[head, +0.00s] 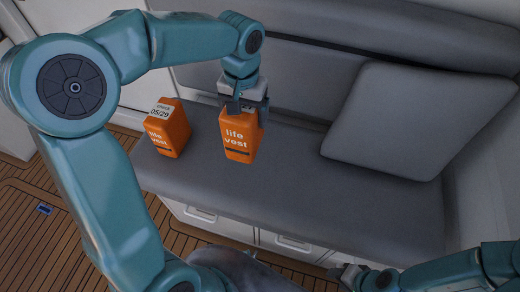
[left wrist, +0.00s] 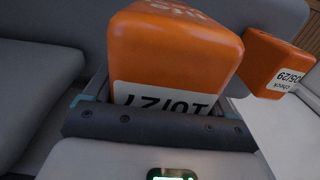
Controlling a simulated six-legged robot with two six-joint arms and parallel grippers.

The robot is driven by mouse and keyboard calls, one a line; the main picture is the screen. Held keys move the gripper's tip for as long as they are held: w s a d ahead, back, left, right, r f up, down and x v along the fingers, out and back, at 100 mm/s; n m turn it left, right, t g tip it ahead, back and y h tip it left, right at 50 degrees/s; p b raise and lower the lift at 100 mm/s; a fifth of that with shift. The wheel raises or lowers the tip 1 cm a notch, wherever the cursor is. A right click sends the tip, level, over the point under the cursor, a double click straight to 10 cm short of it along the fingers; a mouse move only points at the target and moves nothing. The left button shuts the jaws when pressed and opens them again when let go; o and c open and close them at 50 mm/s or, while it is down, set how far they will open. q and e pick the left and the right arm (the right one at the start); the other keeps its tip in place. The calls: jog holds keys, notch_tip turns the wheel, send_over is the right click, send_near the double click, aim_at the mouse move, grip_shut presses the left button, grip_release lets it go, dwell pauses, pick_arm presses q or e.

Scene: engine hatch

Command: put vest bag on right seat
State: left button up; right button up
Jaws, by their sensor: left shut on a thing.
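An orange vest bag (head: 239,142) with white "life vest" lettering is held upright in my left gripper (head: 246,108), which comes down on its top from above. The bag is over the grey seat (head: 300,190); I cannot tell whether its base touches the cushion. In the left wrist view the held bag (left wrist: 175,55) fills the middle, between the fingers. A second orange vest bag (head: 168,128) stands on the seat to the left, and shows at the right in the left wrist view (left wrist: 275,65). My right gripper (head: 345,273) is at the bottom edge, its fingers unclear.
A grey cushion (head: 415,118) leans on the backrest at the seat's right. White drawers (head: 285,242) are under the seat, and wooden floor (head: 60,225) lies at the left. The seat between the held bag and the cushion is clear.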

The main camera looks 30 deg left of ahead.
pick_arm(q)
notch_tip(320, 180, down, 14)
jog(key=b, duration=0.1)
jog(key=shift+f, duration=0.15)
jog(key=shift+f+b, duration=0.15)
jog(key=shift+b, duration=0.15)
jog(key=o, duration=1.3)
jog(key=shift+o, duration=0.2)
notch_tip(320, 180, up, 11)
jog(key=shift+r+p, duration=0.1)
jog(key=shift+p, duration=0.7)
jog(key=shift+r, duration=0.55)
